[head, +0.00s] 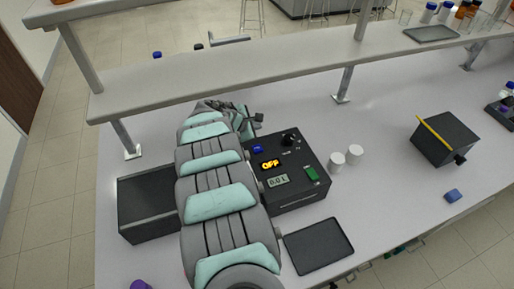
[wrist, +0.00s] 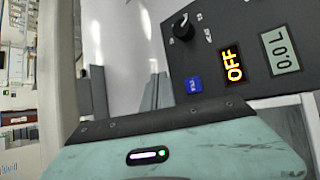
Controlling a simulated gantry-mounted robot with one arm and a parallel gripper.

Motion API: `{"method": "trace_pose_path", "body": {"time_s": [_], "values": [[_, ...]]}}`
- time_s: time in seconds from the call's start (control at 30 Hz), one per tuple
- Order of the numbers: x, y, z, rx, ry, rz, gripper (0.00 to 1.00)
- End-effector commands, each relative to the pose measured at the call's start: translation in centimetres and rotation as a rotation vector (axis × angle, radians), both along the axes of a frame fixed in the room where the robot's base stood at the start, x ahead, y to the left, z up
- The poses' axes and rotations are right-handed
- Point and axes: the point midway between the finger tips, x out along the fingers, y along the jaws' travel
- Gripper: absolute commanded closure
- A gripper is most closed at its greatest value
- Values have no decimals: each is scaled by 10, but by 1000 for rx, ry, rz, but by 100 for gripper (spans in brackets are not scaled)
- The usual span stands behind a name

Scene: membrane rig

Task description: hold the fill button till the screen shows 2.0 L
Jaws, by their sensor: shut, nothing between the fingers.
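The black control box (head: 300,196) stands on the bench just right of my arm. Its screen (head: 278,181) reads 0.0 L, and the same screen shows sideways in the wrist view (wrist: 280,52). An orange display (head: 270,164) beside it reads OFF. The blue button (head: 257,149) is at the box's back-left corner and also shows in the wrist view (wrist: 193,85); its white lettering is too small to read surely. My gripper (head: 254,118) is shut and empty, behind the box and apart from the blue button. My arm partly hides the box's left side.
A black knob (head: 288,140) and a green switch (head: 312,173) are also on the box. A dark tray (head: 318,245) lies in front. A raised shelf (head: 230,72) crosses behind the gripper.

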Motion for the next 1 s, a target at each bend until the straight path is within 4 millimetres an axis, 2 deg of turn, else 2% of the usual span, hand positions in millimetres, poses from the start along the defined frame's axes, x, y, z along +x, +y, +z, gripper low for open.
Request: {"method": "trace_pose_path", "body": {"time_s": [0.27,0.7,1.0], "values": [[0,0,-21,3,1,-1,100],[0,0,-82,1,0,-1,100],[0,0,-87,1,0,-1,100]]}}
